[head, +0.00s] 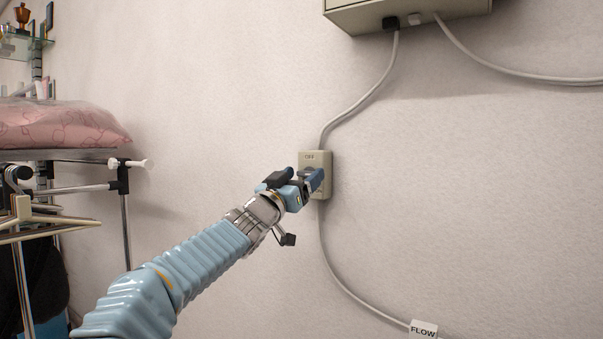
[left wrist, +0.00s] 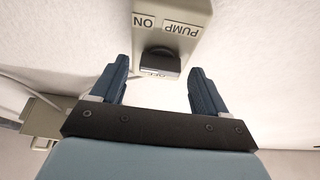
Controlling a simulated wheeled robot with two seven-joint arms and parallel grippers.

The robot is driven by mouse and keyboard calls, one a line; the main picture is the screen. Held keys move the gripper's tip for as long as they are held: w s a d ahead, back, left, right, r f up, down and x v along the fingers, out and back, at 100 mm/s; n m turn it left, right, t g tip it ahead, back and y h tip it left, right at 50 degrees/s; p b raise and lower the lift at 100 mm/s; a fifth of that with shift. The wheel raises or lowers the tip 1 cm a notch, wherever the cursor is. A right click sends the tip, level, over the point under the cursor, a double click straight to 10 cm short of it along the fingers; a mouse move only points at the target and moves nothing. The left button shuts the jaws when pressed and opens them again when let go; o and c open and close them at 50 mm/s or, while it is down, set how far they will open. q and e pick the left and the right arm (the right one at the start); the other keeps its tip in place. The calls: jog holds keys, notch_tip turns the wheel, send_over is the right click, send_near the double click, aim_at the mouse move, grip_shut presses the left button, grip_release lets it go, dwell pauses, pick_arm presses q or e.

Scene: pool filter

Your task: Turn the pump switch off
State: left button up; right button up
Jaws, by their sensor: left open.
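The pump switch is a small beige box (head: 316,158) on the wall, partly hidden behind my left gripper in the head view. In the left wrist view the box (left wrist: 192,18) appears upside down with labels reading PUMP and ON, and a dark knob or rocker (left wrist: 159,63) with OFF lettering by it. My left gripper (head: 307,178) is right at the box. In the left wrist view its two blue fingers (left wrist: 162,92) are spread apart, one to each side of the dark switch part, with nothing held. I cannot tell whether they touch it. My right gripper is not in view.
A grey cable (head: 362,103) runs from the switch up to a larger beige box (head: 410,12). Another cable drops to a FLOW tag (head: 424,329). A metal rack (head: 122,190) with a pink cushion (head: 62,127) stands at left.

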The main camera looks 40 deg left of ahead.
pick_arm(q)
jog(key=shift+w, duration=0.2)
jog(key=c, duration=1.1)
jog(key=shift+o, duration=0.2)
